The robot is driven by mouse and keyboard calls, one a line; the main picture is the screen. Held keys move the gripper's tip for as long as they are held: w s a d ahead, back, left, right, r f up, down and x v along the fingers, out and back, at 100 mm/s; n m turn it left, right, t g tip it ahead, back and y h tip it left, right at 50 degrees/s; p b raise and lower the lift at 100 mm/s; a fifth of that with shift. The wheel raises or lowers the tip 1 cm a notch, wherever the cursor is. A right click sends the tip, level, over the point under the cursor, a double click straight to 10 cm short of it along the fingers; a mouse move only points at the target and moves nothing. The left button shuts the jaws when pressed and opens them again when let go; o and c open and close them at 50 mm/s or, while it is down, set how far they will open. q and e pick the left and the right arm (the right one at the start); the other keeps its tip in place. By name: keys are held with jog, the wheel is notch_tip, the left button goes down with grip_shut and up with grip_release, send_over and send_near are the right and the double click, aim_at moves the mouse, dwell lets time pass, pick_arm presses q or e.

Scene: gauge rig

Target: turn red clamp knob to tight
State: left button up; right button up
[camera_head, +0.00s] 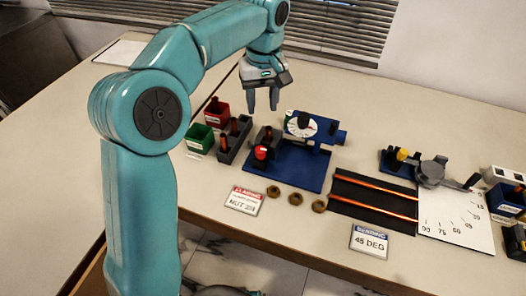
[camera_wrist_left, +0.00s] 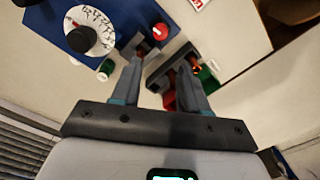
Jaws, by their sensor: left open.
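The red clamp knob (camera_head: 261,152) sits on a dark clamp block at the left end of the blue base plate (camera_head: 313,178). In the left wrist view the knob (camera_wrist_left: 160,31) shows beyond the fingertips, with a pale mark across its top. A white dial gauge (camera_head: 301,125) with a dark centre stands behind it on the plate; it also shows in the left wrist view (camera_wrist_left: 103,22). My left gripper (camera_head: 262,109) is open and empty, pointing down above and behind the knob, apart from it. My right gripper is not in view.
Red (camera_head: 216,112) and green (camera_head: 199,138) bins and a grey holder (camera_head: 233,141) stand left of the plate. Several brass nuts (camera_head: 295,199) and a red-headed card (camera_head: 243,200) lie in front. A black mat with copper rods (camera_head: 372,196) and a bending tool (camera_head: 431,171) are at right.

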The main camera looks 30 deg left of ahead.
aim_at(261, 149)
pick_arm(q)
notch_tip(261, 149, down, 16)
jog(key=b, duration=0.2)
jog(key=shift+s+a+r+b, duration=0.15)
jog(key=shift+b, duration=0.15)
